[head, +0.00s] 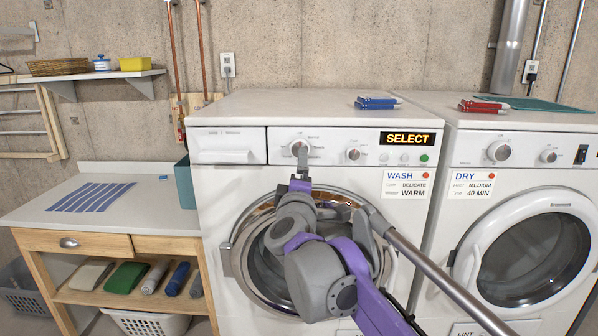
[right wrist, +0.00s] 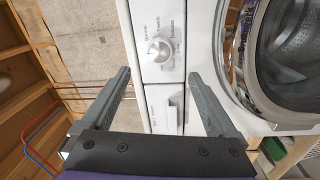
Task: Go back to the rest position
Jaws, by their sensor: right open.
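My right arm comes in from the lower right and reaches across the front of the white washer (head: 232,240). My right gripper (head: 300,160) is just below the washer's left dial (head: 300,147) in the head view, partly hidden behind my own wrist. In the right wrist view, my right gripper (right wrist: 158,82) is open, with both grey fingers apart and nothing between them. The dial (right wrist: 160,50) shows ahead, between the lines of the fingers; I cannot tell the exact gap. The washer display (head: 407,139) reads SELECT. My left gripper is not in view.
A smaller dial (head: 353,154) sits right of the first. The round washer door (head: 262,290) is behind my arm. A dryer (head: 470,180) stands on the right. A wooden table (head: 100,245) with a striped cloth (head: 92,197) stands left.

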